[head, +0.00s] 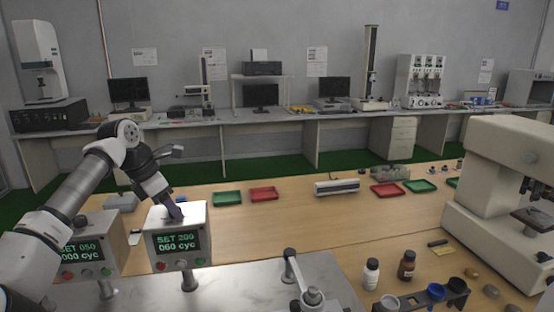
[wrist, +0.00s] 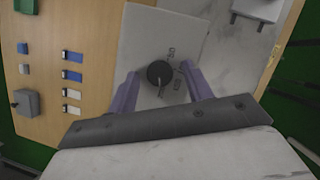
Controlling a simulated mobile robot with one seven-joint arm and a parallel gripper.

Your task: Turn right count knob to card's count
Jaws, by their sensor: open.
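The right control box (head: 178,238) is white with a green display reading "SET 200" and "060 cyc". Its black round knob (wrist: 159,72) shows in the wrist view on the white top face, beside printed marks too small to read surely. My gripper (head: 175,213) is over that top face, pointing down. In the wrist view its purple fingers stand on either side of the knob, open, with gaps between them and the knob. The left control box (head: 92,246) reads "SET 050" and "000 cyc". I cannot make out a card with a readable count.
Red and green buttons sit on the box fronts. A metal lever fixture (head: 303,280) stands right of the right box. Bottles (head: 371,273) and a large white microscope-like machine (head: 505,190) are farther right. Green (head: 227,198) and red (head: 263,194) trays lie behind.

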